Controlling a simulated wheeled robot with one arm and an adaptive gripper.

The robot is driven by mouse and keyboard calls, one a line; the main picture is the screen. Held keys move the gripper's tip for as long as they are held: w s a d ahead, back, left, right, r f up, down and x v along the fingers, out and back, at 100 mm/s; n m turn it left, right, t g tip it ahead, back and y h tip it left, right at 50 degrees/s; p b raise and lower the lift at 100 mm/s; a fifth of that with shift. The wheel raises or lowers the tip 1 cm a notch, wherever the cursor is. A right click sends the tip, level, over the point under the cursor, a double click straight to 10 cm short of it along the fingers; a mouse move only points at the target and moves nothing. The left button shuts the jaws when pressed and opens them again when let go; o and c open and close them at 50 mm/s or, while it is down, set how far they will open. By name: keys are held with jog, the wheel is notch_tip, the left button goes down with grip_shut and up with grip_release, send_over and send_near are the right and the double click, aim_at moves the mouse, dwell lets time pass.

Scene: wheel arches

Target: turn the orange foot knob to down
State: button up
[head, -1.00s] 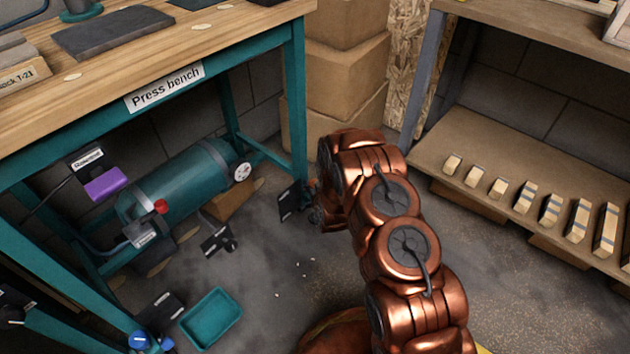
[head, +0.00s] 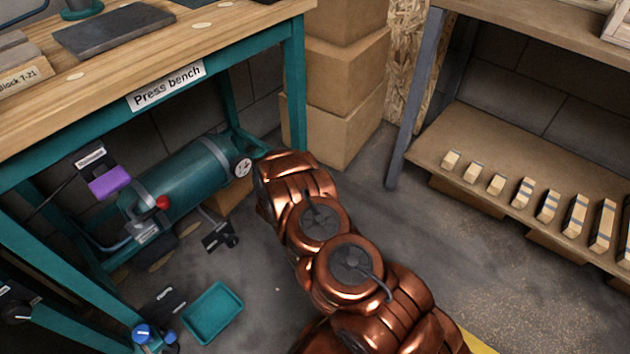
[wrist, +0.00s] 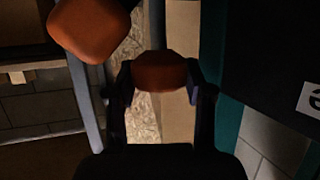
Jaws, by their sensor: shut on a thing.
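The orange foot knob (wrist: 158,66) shows in the wrist view as a rounded orange-brown block between the two dark fingers. My gripper (wrist: 160,82) is shut on it, with a finger against each side. No pointer or marking on the knob can be read. In the head view the knob and my gripper are hidden behind my copper arm, near the right front leg of the press bench (head: 165,84). A second rounded orange-brown part (wrist: 90,28) sits at the upper left of the wrist view; I cannot tell what it is.
Under the bench lie a teal tank (head: 185,180), a red knob (head: 162,202), a purple block (head: 110,183) and a teal tray (head: 212,313). Cardboard boxes (head: 345,80) stand behind. A shelf (head: 440,160) with several wooden blocks is at right. Floor between is clear.

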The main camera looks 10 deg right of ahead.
jog(key=shift+f+m+g+h+b, duration=0.2)
jog(key=shift+m+g+h+b, duration=1.25)
jog(key=shift+m+b, duration=0.35)
jog(key=shift+g+b, duration=0.25)
jog(key=shift+b, duration=0.2)
jog(key=shift+r+m+h, duration=0.15)
jog(key=shift+m+h, duration=0.1)
jog(key=shift+m, duration=0.15)
jog(key=o, duration=1.2)
jog(key=shift+c, duration=0.2)
jog(key=shift+a+r, duration=0.1)
jog(key=shift+r, duration=0.1)
jog(key=shift+n+p, duration=0.4)
jog(key=shift+p, duration=0.1)
